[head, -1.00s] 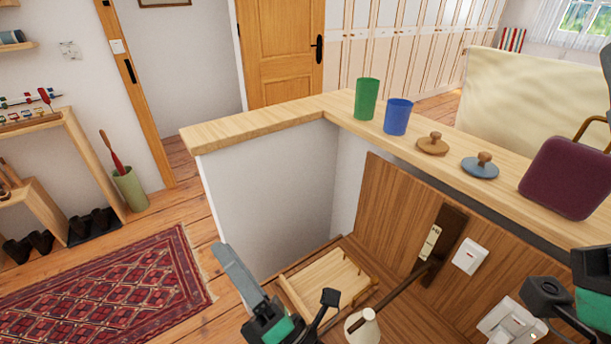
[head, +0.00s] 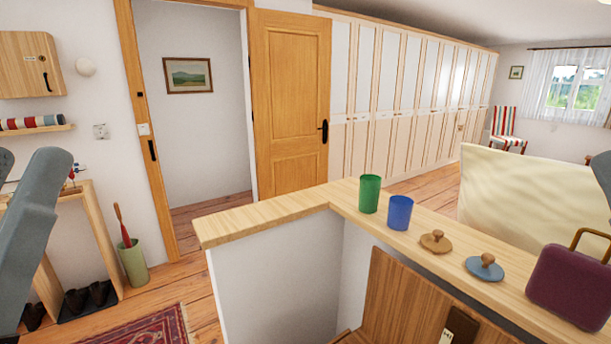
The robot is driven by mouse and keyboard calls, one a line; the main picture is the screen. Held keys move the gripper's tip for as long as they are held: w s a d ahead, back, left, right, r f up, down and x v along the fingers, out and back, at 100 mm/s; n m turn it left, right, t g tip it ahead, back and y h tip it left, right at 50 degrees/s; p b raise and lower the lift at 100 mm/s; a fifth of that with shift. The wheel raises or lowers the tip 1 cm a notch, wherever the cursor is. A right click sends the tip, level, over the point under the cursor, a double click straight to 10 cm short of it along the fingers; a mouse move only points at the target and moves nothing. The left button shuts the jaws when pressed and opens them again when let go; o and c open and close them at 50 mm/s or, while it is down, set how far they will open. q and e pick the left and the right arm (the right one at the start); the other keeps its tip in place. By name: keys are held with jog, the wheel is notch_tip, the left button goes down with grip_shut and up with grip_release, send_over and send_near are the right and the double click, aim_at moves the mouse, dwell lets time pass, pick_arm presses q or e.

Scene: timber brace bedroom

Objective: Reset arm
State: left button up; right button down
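The task names no object besides my arm. A grey link of my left arm stands at the left edge of the head view, in front of the wooden shelf; its gripper is outside the frame. A small piece of my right arm shows at the right edge, and its gripper is outside the frame too. I cannot see whether either gripper is open, shut or holding anything.
A wooden ledge (head: 262,222) carries a green cup (head: 370,194), a blue cup (head: 399,212), a brown lid (head: 436,241), a blue-grey lid (head: 484,267) and a maroon bag (head: 568,286). A wooden door (head: 290,95) stands behind.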

notch_tip(320, 180, up, 28)
jog(key=p, duration=2.5)
jog(key=shift+f, duration=0.15)
